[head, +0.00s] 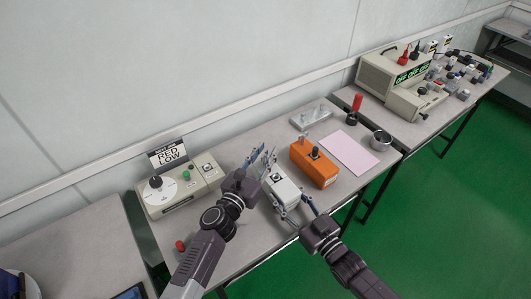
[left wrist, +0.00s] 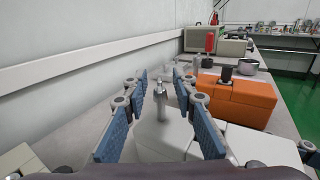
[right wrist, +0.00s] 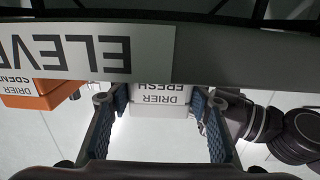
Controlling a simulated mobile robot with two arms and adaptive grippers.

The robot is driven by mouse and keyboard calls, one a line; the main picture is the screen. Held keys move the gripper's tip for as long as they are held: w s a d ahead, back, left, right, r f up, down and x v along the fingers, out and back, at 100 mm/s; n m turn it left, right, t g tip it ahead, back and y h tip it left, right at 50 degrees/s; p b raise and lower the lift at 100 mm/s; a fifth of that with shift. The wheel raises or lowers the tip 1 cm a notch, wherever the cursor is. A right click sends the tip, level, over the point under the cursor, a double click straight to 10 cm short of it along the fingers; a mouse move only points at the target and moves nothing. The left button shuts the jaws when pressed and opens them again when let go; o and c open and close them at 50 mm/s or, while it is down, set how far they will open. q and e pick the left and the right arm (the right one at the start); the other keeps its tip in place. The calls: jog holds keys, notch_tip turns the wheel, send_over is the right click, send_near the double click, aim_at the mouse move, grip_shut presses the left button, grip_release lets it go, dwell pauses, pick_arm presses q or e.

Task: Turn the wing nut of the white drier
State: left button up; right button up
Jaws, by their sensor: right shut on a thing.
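The white drier (head: 283,190) stands on the table between my two grippers. Its front label reads "DRIER FRESH" upside down in the right wrist view (right wrist: 158,98). A metal wing nut on a stem (left wrist: 160,90) rises from its top. My left gripper (head: 264,162) is open at the drier's far left. In the left wrist view its blue-padded fingers (left wrist: 155,110) stand apart on either side of the nut, and I see no contact. My right gripper (head: 296,212) is shut on the drier's near end, with the drier between its fingers (right wrist: 157,108).
An orange drier (head: 314,163) stands just right of the white one. A tester with a dial (head: 178,187) is at left. A small red object (head: 180,246) sits near the front edge.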

pick_arm(q)
grip_shut()
jog(key=shift+m+g+h, duration=0.3)
jog(key=shift+m+h, duration=0.1)
jog(key=m+g+h, duration=0.3)
jog(key=h, duration=0.1)
jog(key=shift+s+d+m+g+h, duration=0.1)
jog(key=shift+d+m+g+h, duration=0.05)
jog(key=shift+m+g+h, duration=0.9)
jog(key=shift+g+h, duration=0.25)
jog(key=shift+g, duration=0.1)
jog(key=shift+s, duration=0.1)
jog(key=shift+o, duration=1)
grip_release()
